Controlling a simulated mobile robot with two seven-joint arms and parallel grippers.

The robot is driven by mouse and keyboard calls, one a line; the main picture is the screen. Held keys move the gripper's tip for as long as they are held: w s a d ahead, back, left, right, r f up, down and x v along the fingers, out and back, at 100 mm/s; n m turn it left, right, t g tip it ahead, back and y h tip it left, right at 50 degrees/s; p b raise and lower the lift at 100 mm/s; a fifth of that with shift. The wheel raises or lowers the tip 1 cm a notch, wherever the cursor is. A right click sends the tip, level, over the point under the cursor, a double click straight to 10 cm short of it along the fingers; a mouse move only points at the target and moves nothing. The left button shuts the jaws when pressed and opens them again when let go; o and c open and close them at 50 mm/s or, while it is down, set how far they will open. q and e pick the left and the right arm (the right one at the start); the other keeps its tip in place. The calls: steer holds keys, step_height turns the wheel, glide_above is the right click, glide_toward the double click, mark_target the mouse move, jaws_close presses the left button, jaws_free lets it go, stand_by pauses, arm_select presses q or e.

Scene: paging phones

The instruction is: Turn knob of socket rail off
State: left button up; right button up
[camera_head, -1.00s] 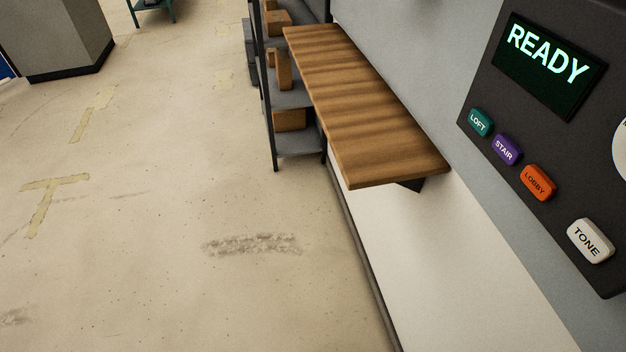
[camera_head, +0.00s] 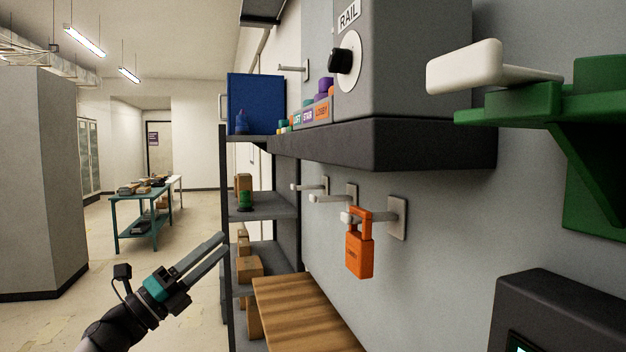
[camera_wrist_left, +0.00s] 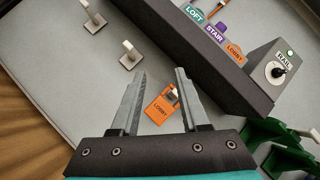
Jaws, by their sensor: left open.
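The socket rail is a grey box (camera_head: 415,60) on a dark ledge on the wall, with a label reading RAIL. Its black knob (camera_head: 342,61) sits on a pale round dial on the box's left face. In the left wrist view the knob (camera_wrist_left: 277,70) shows at upper right, on the small grey box. My left gripper (camera_head: 222,243) is open and empty, at lower left in the head view, below and left of the knob and apart from it. Its two fingers (camera_wrist_left: 160,75) show spread in the wrist view. My right gripper is not in view.
An orange LOBBY padlock (camera_head: 359,256) hangs on a wall peg below the ledge. A wooden shelf (camera_head: 300,312) sits lower down. A green bracket with a white lever (camera_head: 465,66) juts out at right.

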mark_target(331, 57)
arm_select(q)
steer(key=s+d+r+m+g+p, duration=0.2)
steer(key=s+r+m+g, duration=0.4)
steer(key=s+r+m, duration=0.6)
steer(key=s+d+r+m+g+p, duration=0.15)
steer(key=s+r+m+g, duration=0.35)
steer(key=s+r+m, duration=0.75)
steer(key=shift+m, duration=0.75)
steer(key=w+d+r, duration=0.1)
steer(key=w+d, duration=0.2)
steer(key=d, duration=0.2)
steer(key=w+d+r+p, duration=0.1)
steer(key=w+d+r, duration=0.1)
steer(key=d, duration=0.3)
steer(key=w+d+r+p, duration=0.1)
steer(key=w+d, duration=0.2)
steer(key=d, duration=0.1)
steer(key=shift+w+d+r, duration=0.3)
steer(key=shift+w+d, duration=0.05)
steer(key=shift+d, duration=0.05)
steer(key=shift+c, duration=0.2)
jaws_close()
